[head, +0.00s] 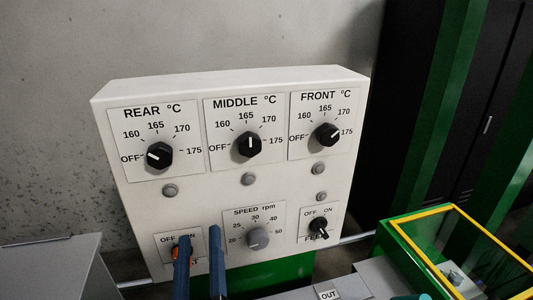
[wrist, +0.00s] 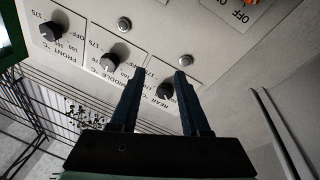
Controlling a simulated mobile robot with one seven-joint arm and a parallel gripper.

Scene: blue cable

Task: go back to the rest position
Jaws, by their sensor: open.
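My gripper (head: 200,235) is open and empty, its two blue fingers upright in front of the lower left of the white control panel (head: 230,190). In the head view the left finger partly hides the orange-red OFF/ON switch (head: 175,254). In the wrist view the gripper (wrist: 160,74) points at the panel, with the REAR knob (wrist: 165,90) showing between the fingers. I cannot tell any contact with the panel. The REAR knob (head: 159,155) points toward OFF, the MIDDLE knob (head: 249,145) upward near 165, the FRONT knob (head: 327,134) up and right.
A grey SPEED knob (head: 257,238) sits just right of the fingers, and a black FEED switch (head: 318,227) farther right. A green box with a yellow-edged clear top (head: 460,250) stands at the right. A grey cabinet (head: 48,268) stands at the lower left.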

